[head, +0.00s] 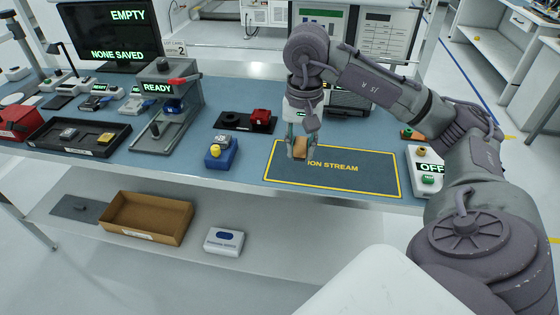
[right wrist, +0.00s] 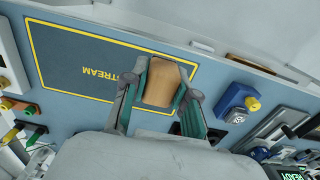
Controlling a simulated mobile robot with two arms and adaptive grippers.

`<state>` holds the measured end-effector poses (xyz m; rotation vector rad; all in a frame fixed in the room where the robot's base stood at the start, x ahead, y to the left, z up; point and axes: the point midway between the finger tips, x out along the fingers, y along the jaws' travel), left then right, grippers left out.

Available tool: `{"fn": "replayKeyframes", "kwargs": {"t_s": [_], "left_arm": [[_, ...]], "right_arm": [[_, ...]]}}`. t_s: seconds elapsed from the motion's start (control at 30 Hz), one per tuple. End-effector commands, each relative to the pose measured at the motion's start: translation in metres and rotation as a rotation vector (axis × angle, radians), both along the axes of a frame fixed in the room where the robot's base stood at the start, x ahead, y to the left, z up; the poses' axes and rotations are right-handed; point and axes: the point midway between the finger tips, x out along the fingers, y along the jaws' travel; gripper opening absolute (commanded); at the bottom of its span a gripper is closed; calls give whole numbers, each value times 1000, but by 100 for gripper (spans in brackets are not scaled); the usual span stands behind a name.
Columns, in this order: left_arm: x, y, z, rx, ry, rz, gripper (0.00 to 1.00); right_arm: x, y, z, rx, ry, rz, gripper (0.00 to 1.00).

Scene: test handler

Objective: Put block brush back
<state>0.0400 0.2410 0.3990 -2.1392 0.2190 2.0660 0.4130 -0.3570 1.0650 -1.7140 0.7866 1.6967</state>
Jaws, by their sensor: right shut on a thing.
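The block brush, a small tan wooden block (head: 299,146), is between the fingers of my right gripper (head: 298,153) in the head view. It hangs over the left part of the yellow-bordered "ION STREAM" mat (head: 350,182). In the right wrist view the tan block (right wrist: 161,84) fills the gap between the green-padded fingers of the gripper (right wrist: 160,70), which is shut on it. Its underside is hidden, and I cannot tell whether it touches the mat. My left gripper is not in view.
Left of the mat stand a blue block with a yellow knob (head: 222,158) and a black holder with a red piece (head: 259,120). A "READY" press (head: 180,88) and a black tray (head: 70,147) are farther left. A white "OFF" box (head: 426,188) stands right. The mat's right side is clear.

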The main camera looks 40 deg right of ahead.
Motion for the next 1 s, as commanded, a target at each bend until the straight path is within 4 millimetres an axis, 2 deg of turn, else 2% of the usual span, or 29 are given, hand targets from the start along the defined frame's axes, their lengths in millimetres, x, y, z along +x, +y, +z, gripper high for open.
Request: {"fn": "replayKeyframes", "kwargs": {"t_s": [0.07, 0.17, 0.23, 0.33, 0.5, 0.63, 0.8, 1.0], "left_arm": [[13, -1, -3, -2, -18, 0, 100], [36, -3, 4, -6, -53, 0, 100], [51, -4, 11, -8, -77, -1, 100], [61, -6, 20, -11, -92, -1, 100], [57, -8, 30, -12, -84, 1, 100], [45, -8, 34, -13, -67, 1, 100], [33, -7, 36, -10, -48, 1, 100], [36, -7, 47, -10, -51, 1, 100]], "right_arm": [[1, -1, -2, 1, -1, 2, 0], [12, 3, -7, 4, 0, 3, 0], [26, 8, -14, 6, 2, 5, 0], [48, 16, -27, 5, 3, 5, 0], [84, 27, -50, 4, 2, 3, 0], [102, 32, -62, 4, 0, 3, 0], [110, 33, -73, 0, 3, 2, 0], [109, 34, -101, 1, 3, 2, 0]]}}
